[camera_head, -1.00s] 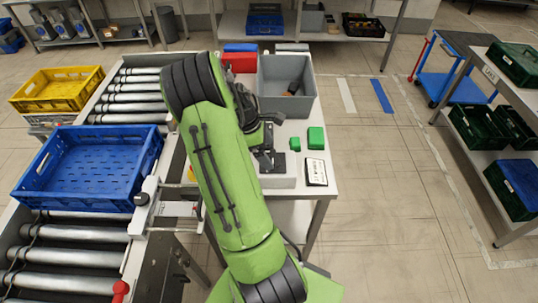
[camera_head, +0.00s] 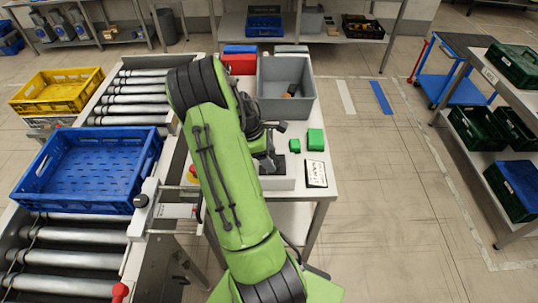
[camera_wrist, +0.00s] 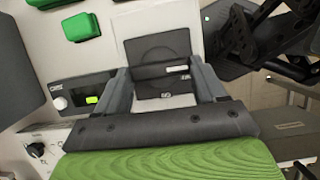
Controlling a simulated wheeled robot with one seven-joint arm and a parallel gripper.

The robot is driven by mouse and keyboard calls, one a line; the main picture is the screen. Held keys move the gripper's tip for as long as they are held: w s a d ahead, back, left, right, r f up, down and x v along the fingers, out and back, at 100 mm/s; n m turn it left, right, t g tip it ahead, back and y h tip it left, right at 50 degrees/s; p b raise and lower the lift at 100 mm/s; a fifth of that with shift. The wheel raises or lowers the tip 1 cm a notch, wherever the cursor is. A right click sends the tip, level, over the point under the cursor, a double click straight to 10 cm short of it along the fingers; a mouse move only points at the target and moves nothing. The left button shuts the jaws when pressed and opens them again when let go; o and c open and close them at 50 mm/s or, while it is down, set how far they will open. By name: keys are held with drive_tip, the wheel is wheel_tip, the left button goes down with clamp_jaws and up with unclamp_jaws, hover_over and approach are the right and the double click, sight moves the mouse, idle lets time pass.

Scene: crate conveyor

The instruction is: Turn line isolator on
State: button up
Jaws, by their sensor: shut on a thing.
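The line isolator (camera_wrist: 155,46) is a dark square plate with a round disc and small pale markings, seen in the wrist view on a light surface. My gripper (camera_wrist: 161,72) reaches over it with one grey finger at each side. It is shut on the isolator's dark handle, which is partly hidden between the fingers. The handle's exact angle is hard to read. In the head view my gripper (camera_head: 272,163) is over the light box at the table's front, and my arm hides most of the isolator.
Two green blocks (camera_head: 315,138) and a small sign (camera_head: 316,174) lie right of my gripper. A grey bin (camera_head: 287,105) stands behind. A blue crate (camera_head: 92,205) sits on the roller conveyor at left. In the wrist view, a black knob (camera_wrist: 36,150) is at lower left.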

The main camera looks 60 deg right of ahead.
drive_tip(key=shift+m, duration=0.3)
drive_tip(key=m, duration=0.1)
drive_tip(key=m+y, duration=0.1)
drive_tip(key=m+p, duration=0.1)
drive_tip(key=shift+d+m+g+y, duration=0.25)
drive_tip(key=shift+m+g+y, duration=0.05)
drive_tip(key=shift+m, duration=0.1)
drive_tip(key=m, duration=0.1)
drive_tip(key=m+y, duration=0.1)
drive_tip(key=m, duration=0.2)
drive_tip(key=shift+d+m+y, duration=0.25)
drive_tip(key=shift+m+y, duration=0.05)
drive_tip(key=shift+y, duration=0.1)
drive_tip(key=m+t+y, duration=0.1)
drive_tip(key=m, duration=0.3)
drive_tip(key=shift+s+d, duration=0.1)
drive_tip(key=shift+d, duration=0.05)
drive_tip(key=shift+s+d+m+t+y+b, duration=0.1)
drive_tip(key=shift+m+t+y+b, duration=0.45)
drive_tip(key=shift+m, duration=1.65)
drive_tip(key=shift+t+y, duration=0.25)
drive_tip(key=o, duration=1)
drive_tip(key=shift+o, duration=0.2)
